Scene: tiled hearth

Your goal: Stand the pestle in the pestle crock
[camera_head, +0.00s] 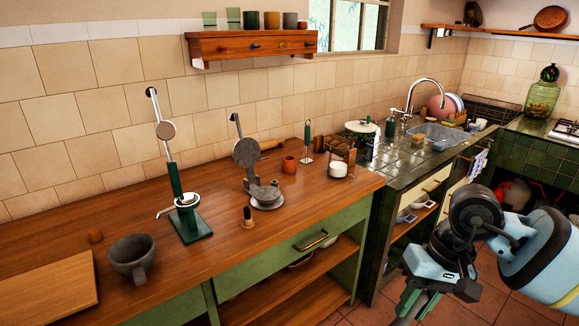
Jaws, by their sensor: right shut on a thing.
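My right gripper (410,302) is low at the right, in front of the counter and above the tiled floor. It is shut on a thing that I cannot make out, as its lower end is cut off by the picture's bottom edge. I cannot pick out the pestle for sure. A dark grey mortar-like bowl (131,258) stands at the counter's front left. A small terracotta cup (289,164) stands further back; I cannot tell whether it is the pestle crock. My left gripper is not in view.
On the wooden counter (180,277) stand a green lever press (189,218), a grey hinged press (247,160), a small wood-handled tool (247,217) and a board (45,290). A glass of white stuff (338,169) is near the right end. The front middle is mostly clear.

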